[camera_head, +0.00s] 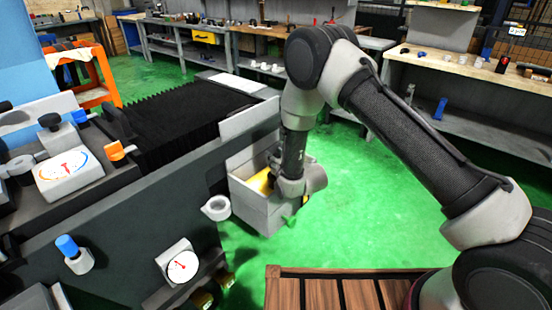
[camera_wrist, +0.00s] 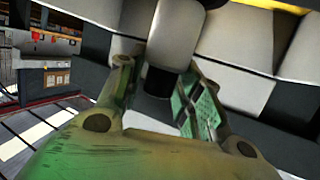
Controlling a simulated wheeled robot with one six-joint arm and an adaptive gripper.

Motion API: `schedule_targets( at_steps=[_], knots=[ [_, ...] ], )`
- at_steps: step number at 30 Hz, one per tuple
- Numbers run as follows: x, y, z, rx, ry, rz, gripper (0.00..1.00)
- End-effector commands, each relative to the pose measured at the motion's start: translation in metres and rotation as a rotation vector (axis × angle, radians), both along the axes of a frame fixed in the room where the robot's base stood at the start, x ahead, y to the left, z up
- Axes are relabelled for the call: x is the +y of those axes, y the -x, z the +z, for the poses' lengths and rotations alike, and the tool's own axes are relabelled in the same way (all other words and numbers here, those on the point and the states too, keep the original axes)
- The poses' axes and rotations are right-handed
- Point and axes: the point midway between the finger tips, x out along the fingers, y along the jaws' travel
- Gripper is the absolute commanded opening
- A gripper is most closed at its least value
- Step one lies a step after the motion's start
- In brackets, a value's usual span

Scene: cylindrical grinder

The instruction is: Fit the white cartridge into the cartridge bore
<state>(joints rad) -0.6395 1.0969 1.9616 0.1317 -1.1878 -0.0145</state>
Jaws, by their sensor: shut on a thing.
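In the wrist view, my gripper (camera_wrist: 156,72) is shut on the white cartridge (camera_wrist: 168,18). The cartridge is a wide white cylinder with a narrower dark section between the fingers. In the head view, my gripper is mostly hidden behind my wrist, beside a light grey box-shaped housing (camera_head: 258,212) on the grinder's side. The cartridge cannot be made out there. A white ring-shaped part (camera_head: 216,207) with a round opening stands out at the left of the housing. I cannot tell whether this opening is the cartridge bore, and no other bore shows clearly.
The grinder's dark side panel (camera_head: 130,225) fills the left, with a dial gauge (camera_head: 183,266) and a blue-topped knob (camera_head: 70,250). A slatted wooden platform (camera_head: 320,272) lies at the front. Green floor (camera_head: 365,200) is open to the right. Workbenches (camera_head: 470,75) stand behind.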

Motion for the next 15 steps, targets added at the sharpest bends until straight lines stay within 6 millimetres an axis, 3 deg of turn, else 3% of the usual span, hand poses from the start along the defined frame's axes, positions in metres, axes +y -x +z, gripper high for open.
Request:
schedule_targets(
  at_steps=[15],
  knots=[
    [0.0, 0.0, -0.012, 0.0, 0.0, 0.0, 0.08]
  ],
)
